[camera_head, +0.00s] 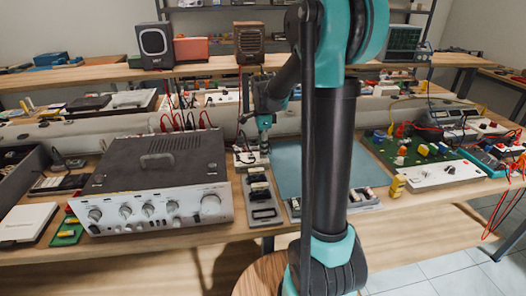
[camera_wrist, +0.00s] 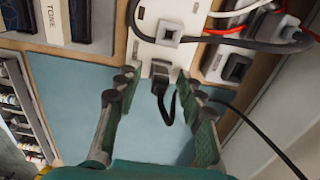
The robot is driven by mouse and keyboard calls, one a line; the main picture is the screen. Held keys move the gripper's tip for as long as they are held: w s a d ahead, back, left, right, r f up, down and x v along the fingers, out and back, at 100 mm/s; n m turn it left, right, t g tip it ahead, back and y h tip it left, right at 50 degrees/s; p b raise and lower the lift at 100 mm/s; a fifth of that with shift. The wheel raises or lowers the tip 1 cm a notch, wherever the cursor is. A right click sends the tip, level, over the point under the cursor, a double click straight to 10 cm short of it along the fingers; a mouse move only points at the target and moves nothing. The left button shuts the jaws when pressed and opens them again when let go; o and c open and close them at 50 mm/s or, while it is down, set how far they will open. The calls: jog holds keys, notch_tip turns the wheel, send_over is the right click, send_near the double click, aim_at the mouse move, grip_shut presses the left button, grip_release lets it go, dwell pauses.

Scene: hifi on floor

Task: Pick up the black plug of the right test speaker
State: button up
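A black plug (camera_wrist: 160,82) with a looped black cable sits at the lower end of a white socket panel (camera_wrist: 166,40) in the wrist view. My gripper (camera_wrist: 158,86) is open, with one finger on each side of the plug and a gap on both sides. In the head view my gripper (camera_head: 265,148) points down beside the amplifier, over the white panel (camera_head: 250,159). The plug is too small to make out there. A black speaker (camera_head: 155,46) and a brown speaker (camera_head: 250,43) stand on the shelf behind.
A silver-faced amplifier (camera_head: 160,182) stands left of my gripper. Red and black cables (camera_wrist: 255,42) run close to the panel in the wrist view. A blue mat (camera_head: 287,170) gives clear room on the bench. A green circuit board (camera_head: 420,148) lies at the right.

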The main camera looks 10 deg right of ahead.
grip_shut()
dwell(0.4)
